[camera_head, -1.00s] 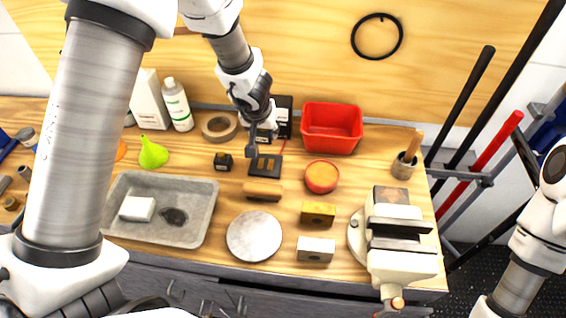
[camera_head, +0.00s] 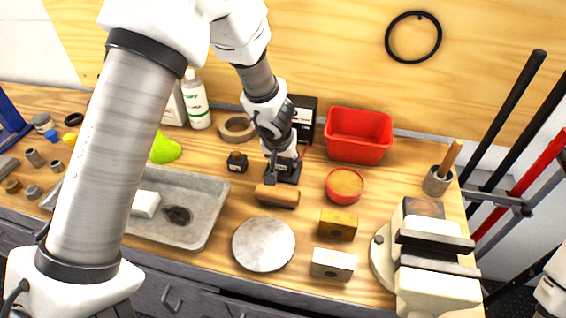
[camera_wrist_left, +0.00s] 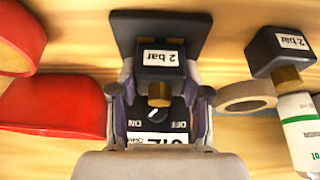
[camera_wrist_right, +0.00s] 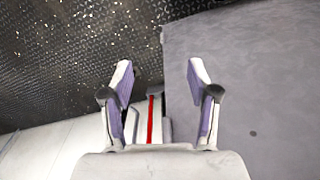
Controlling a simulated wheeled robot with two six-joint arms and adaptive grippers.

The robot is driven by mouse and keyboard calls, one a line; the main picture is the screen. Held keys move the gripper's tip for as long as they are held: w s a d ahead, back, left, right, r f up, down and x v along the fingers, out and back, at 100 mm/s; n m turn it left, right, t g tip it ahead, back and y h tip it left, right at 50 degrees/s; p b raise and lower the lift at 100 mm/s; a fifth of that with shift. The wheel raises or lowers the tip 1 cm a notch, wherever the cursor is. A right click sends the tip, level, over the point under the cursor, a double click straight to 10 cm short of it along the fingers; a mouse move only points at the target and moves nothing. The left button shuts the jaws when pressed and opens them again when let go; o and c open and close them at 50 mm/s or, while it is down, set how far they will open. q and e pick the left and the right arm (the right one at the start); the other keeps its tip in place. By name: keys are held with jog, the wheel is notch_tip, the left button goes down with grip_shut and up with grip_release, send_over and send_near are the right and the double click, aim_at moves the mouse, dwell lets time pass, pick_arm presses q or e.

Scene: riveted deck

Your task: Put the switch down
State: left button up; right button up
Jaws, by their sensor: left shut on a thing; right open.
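The switch is a small black block with a "2 bar" label and a brass stub, seen in the left wrist view (camera_wrist_left: 161,60). My left gripper (camera_wrist_left: 160,75) is shut on it, with a finger along each side. In the head view my left gripper (camera_head: 280,165) is over a flat black pad (camera_head: 290,176), which also shows in the left wrist view (camera_wrist_left: 135,25). I cannot tell whether the switch touches the pad. My right gripper (camera_wrist_right: 158,85) is open and empty in the right wrist view, away from the bench.
A similar "2 bar" block (camera_head: 237,162) stands left of the pad. A black box with an ON/OFF dial (camera_wrist_left: 178,112) stands behind my left gripper. A red bin (camera_head: 358,155), tape roll (camera_head: 238,138), wooden-coloured piece (camera_head: 278,196) and red cup (camera_head: 344,199) are close.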

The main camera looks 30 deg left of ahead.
pick_arm(q)
jog(key=shift+f, duration=0.15)
jog(key=o, duration=1.2)
jog(key=shift+r, duration=0.3)
jog(key=p+v, duration=0.7)
jog(key=v, duration=0.5)
jog(key=shift+f, duration=0.1)
